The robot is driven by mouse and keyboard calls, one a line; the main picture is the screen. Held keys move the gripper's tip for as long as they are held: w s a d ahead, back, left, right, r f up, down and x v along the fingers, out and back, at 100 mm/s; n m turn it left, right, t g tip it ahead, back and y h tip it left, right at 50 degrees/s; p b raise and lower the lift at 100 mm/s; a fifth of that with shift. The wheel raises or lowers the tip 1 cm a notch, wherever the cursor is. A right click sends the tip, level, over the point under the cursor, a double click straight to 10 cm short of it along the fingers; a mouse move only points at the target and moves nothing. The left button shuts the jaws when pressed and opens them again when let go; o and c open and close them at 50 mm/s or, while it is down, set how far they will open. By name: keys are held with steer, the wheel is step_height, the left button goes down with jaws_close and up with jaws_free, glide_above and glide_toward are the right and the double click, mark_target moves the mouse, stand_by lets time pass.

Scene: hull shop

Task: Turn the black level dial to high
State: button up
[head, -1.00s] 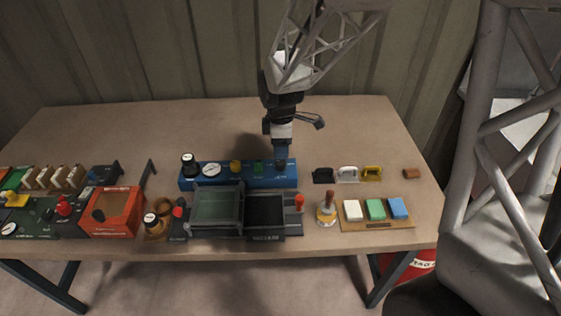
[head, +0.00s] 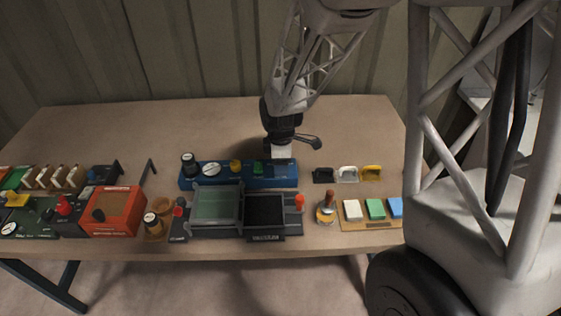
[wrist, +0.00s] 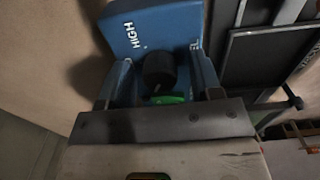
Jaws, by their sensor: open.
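The black level dial (wrist: 158,68) shows in the wrist view on the blue panel (wrist: 150,24), with the word HIGH printed beside it. My gripper (wrist: 162,72) is open, with one finger on each side of the dial. Whether the fingers touch it cannot be told. In the head view my gripper (head: 281,162) is over the right end of the blue control box (head: 228,184) and hides the dial there. The dial's pointer is not readable.
A green control (wrist: 168,99) sits close to the dial. A framed black tray (head: 265,211) lies just in front.

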steer(key=shift+c, duration=0.4)
steer(key=c, duration=0.8)
steer(key=shift+c, duration=0.2)
